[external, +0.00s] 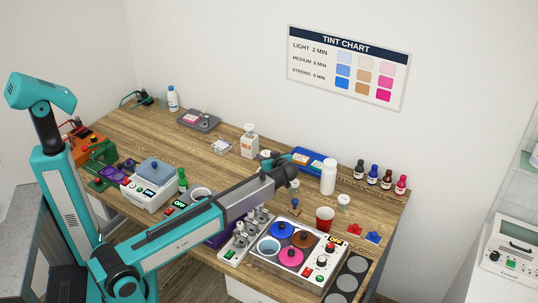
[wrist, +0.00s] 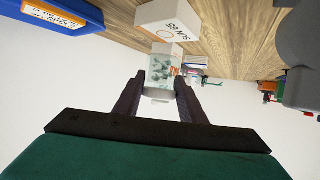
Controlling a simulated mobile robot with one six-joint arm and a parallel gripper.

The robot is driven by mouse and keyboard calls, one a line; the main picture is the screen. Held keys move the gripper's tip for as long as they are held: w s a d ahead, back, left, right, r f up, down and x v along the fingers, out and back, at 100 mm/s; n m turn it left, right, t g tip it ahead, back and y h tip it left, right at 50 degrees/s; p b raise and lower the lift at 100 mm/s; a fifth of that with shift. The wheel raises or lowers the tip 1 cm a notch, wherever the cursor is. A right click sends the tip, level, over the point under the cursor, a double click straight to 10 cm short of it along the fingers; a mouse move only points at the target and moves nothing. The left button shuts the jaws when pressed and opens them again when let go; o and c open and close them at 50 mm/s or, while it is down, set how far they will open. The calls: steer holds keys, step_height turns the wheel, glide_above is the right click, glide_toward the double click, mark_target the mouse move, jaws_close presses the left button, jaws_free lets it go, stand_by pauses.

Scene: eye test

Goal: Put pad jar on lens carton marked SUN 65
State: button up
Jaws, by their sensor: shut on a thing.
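My gripper (wrist: 160,92) is shut on the pad jar (wrist: 162,72), a clear jar with pale greenish pads, in the wrist view. The white lens carton marked SUN 65 (wrist: 170,18) stands on the wooden table at the top of that view, which looks upside down. The jar overlaps the carton's near side in the picture; I cannot tell whether they touch. In the external view my gripper (external: 290,178) is over the back right part of the table. The arm hides much of what is there, and the jar is too small to make out surely.
A blue tray (external: 327,166) and a white bottle (external: 328,177) stand close to the gripper. Small dark bottles line the back right. The table's left middle has bare wood.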

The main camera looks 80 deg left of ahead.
steer(key=shift+f+p, duration=0.35)
steer(key=shift+f, duration=1.15)
steer(key=shift+f, duration=0.15)
steer(key=o, duration=1.1)
steer(key=shift+c, duration=0.2)
steer(key=shift+d+r, duration=0.1)
steer(key=shift+r, duration=0.15)
steer(key=b+v, duration=0.3)
steer(key=v, duration=0.8)
steer(key=shift+d, duration=0.4)
steer(key=shift+w, duration=0.2)
